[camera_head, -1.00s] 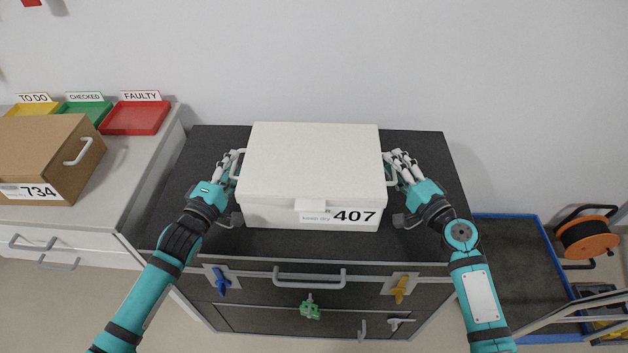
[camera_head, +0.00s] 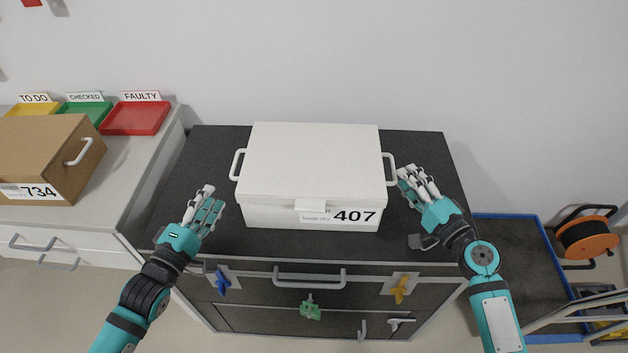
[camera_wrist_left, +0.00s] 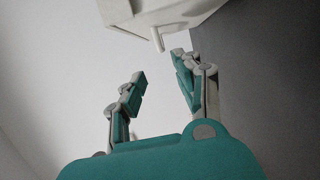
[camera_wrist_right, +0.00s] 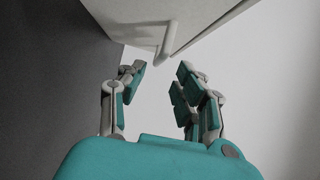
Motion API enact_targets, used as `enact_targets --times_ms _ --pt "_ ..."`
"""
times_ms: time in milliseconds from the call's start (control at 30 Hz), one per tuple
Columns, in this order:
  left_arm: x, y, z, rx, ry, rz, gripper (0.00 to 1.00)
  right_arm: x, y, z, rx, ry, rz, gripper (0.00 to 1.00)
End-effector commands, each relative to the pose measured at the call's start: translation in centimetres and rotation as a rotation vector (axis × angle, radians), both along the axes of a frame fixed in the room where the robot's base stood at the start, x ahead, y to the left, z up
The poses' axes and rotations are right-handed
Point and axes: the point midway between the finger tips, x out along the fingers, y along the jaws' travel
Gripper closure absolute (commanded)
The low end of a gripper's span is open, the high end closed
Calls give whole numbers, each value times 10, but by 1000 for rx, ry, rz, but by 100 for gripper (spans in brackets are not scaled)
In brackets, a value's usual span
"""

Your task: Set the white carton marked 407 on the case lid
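The white carton marked 407 (camera_head: 312,165) sits level on the dark case lid (camera_head: 285,243), with a handle on its left and right sides. My left gripper (camera_head: 212,203) is open and empty, apart from the carton to the left of its left handle. My right gripper (camera_head: 416,180) is open and empty just right of the right handle. In the left wrist view the carton (camera_wrist_left: 165,15) and its handle show beyond the spread fingers. In the right wrist view the carton's handle (camera_wrist_right: 168,40) shows ahead of the open fingers, with a gap between.
On the left counter stand a brown carton marked 734 (camera_head: 40,150) and a red FAULTY tray (camera_head: 135,118), with green and yellow trays beside it. The case front has a handle (camera_head: 310,278) and blue, yellow and green latches. An orange cable reel (camera_head: 587,238) is at right.

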Motion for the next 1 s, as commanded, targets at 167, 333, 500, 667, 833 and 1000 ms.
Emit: enact_targets --times_ms 167,333,500,667,833,1000 --pt "0 0 0 0 0 0 67 -34 -18 -1 1 3 -1 67" --pt "0 0 0 0 0 0 67 -53 -28 -1 1 2 0 67" --pt "0 0 0 0 0 0 67 -59 -32 1 0 -1 0 67" --pt "0 0 0 0 0 0 67 -59 -32 1 0 -1 1 67" --pt "0 0 0 0 0 0 67 -59 -32 0 1 0 0 67" --pt "0 0 0 0 0 0 67 -59 -32 0 1 0 0 67"
